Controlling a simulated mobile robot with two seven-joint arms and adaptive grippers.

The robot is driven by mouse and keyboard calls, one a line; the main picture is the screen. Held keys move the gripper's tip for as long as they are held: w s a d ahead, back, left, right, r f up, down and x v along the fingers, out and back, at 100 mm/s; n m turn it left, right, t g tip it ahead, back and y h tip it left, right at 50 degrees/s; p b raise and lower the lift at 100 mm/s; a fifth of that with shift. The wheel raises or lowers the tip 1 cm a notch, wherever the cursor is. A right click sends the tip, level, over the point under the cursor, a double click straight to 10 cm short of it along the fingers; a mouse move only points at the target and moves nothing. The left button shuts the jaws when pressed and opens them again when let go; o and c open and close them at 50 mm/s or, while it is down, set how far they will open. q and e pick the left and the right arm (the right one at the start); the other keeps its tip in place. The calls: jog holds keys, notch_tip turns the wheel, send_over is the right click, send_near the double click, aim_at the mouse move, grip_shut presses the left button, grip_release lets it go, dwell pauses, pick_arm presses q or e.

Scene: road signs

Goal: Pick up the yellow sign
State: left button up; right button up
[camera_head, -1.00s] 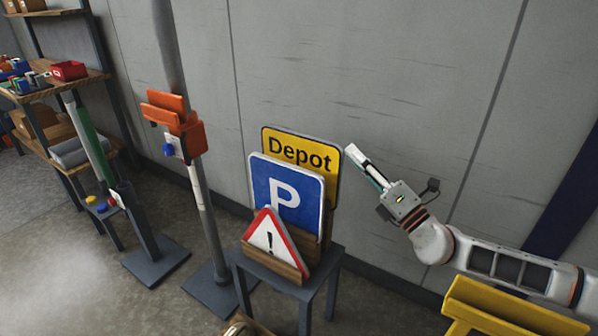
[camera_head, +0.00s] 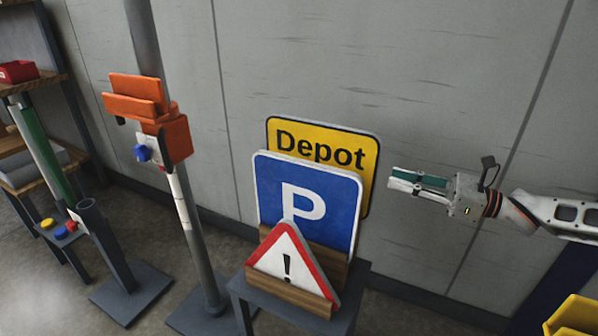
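The yellow sign (camera_head: 340,152), lettered "Depot", stands upright at the back of a wooden holder (camera_head: 290,293) on a small grey table (camera_head: 352,288). A blue "P" sign (camera_head: 335,205) stands in front of it and hides its lower part. A red and white warning triangle (camera_head: 286,262) stands in front of the blue sign. My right gripper (camera_head: 394,182) is to the right of the yellow sign, apart from it, pointing left. Its two fingers show a gap and hold nothing. My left gripper is not in view.
A grey post (camera_head: 192,225) with an orange box (camera_head: 150,115) stands left of the table. Further left are a shorter grey post (camera_head: 107,248) and shelves (camera_head: 35,82). A grey wall (camera_head: 430,80) is behind. A yellow object (camera_head: 575,318) is at lower right.

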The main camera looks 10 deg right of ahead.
aim_at(375, 180)
jog(key=shift+w+f, duration=0.2)
jog(key=shift+f, duration=0.9)
jog(key=shift+w+a, duration=0.1)
jog(key=shift+a, duration=0.15)
jog(key=b+x, duration=0.1)
jog(key=x, duration=0.3)
jog(key=shift+w+a, duration=0.2)
jog(key=shift+a, duration=0.05)
jog(key=shift+w+a+r, duration=0.1)
jog(key=shift+w+a, duration=0.15)
jog(key=shift+a, duration=0.15)
jog(key=b+x, duration=0.1)
jog(key=x, duration=0.5)
jog(key=shift+b, duration=0.3)
grip_shut()
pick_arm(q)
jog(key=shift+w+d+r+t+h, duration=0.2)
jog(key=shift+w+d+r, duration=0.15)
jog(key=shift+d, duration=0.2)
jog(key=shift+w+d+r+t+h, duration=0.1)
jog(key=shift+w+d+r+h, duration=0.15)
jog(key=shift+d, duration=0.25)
pick_arm(e)
jog(key=shift+r, duration=0.15)
